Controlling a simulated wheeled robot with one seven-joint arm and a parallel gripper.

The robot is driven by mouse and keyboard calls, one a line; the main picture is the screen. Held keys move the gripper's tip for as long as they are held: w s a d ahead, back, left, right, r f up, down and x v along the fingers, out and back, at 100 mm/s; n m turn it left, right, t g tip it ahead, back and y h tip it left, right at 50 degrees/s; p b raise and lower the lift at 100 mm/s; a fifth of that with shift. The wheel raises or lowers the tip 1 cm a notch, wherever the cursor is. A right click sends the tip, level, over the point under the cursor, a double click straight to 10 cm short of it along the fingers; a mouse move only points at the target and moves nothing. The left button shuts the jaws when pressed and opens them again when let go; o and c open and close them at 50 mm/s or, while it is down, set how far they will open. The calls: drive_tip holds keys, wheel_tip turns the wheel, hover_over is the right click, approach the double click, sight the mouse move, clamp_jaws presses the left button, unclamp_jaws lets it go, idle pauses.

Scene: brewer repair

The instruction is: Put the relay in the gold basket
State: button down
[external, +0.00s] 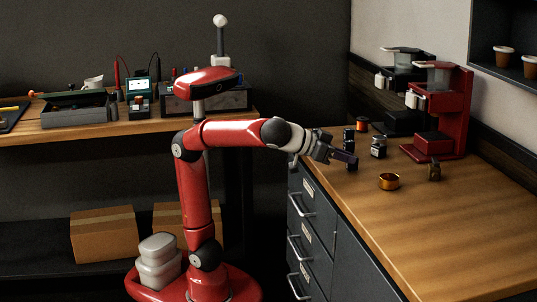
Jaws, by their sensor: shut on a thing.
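The gold basket (388,182) is a small, round, open ring-like cup on the wooden counter, right of my gripper. My gripper (346,158) is over the counter's left edge, shut on a small dark block (352,166), which appears to be the relay. The block is small and partly covered by the fingers, and I cannot tell whether it touches the counter. The gripper is to the left of the basket, apart from it.
Dark capped parts (378,147) and a copper spool (361,125) stand behind the basket. A small dark brass part (434,173) is right of it. A red brewer (440,110) and a black brewer (402,90) stand at the back. The front counter is clear.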

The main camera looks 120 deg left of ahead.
drive_tip(key=shift+r, duration=0.15)
wheel_tip(320, 180, up, 20)
drive_tip(key=p, duration=0.7)
drive_tip(key=p, duration=0.2)
hover_over(381, 178)
wheel_tip(381, 178, down, 9)
wheel_tip(381, 178, down, 11)
drive_tip(key=b, duration=1)
drive_tip(key=shift+r, duration=0.2)
drive_tip(key=c, duration=1.2)
unclamp_jaws()
drive_tip(key=shift+c, duration=0.2)
